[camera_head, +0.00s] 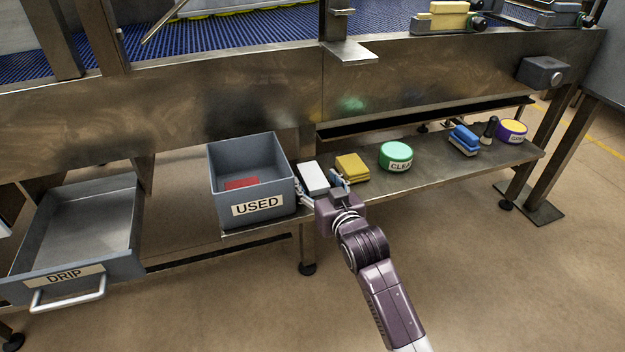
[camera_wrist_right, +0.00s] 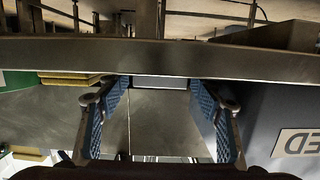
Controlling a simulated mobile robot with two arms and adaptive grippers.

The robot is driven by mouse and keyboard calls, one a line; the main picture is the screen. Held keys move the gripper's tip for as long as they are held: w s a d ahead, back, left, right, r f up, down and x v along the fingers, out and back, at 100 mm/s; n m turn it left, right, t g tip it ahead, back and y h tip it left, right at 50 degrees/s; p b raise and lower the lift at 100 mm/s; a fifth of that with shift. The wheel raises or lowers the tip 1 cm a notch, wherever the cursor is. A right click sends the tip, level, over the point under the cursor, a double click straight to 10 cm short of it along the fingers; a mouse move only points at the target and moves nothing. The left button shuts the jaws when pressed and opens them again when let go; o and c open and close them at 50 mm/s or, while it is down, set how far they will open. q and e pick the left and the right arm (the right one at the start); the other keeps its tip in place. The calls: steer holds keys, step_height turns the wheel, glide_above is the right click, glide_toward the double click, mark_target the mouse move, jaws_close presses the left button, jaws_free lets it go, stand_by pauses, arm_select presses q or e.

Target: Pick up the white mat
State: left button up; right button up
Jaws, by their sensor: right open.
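The white mat (camera_head: 313,178) lies on the low metal shelf, between the grey USED bin and the yellow pads. My right gripper (camera_head: 322,187) is at the near side of the mat, its fingers spread and empty. In the right wrist view the blue-padded fingers (camera_wrist_right: 158,92) stand apart, with a pale block, seemingly the mat (camera_wrist_right: 160,82), between and beyond their tips. I cannot tell whether a finger touches it. My left gripper is not in view.
The USED bin (camera_head: 222,202) with a red item (camera_head: 241,184) stands close left. Yellow pads (camera_head: 352,166), a green CLEAN tub (camera_head: 396,156), blue pads (camera_head: 464,139) and a purple-yellow tub (camera_head: 512,130) stand right. A DRIP drawer (camera_head: 125,266) is far left. A metal beam (camera_head: 240,97) runs above.

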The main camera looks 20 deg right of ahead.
mark_target(314, 177)
steer(key=w, duration=0.3)
steer(key=shift+w+f+b, duration=0.15)
steer(key=shift+f+b, duration=0.2)
steer(key=c, duration=1.1)
steer(key=shift+r, duration=0.1)
steer(key=shift+c, duration=0.2)
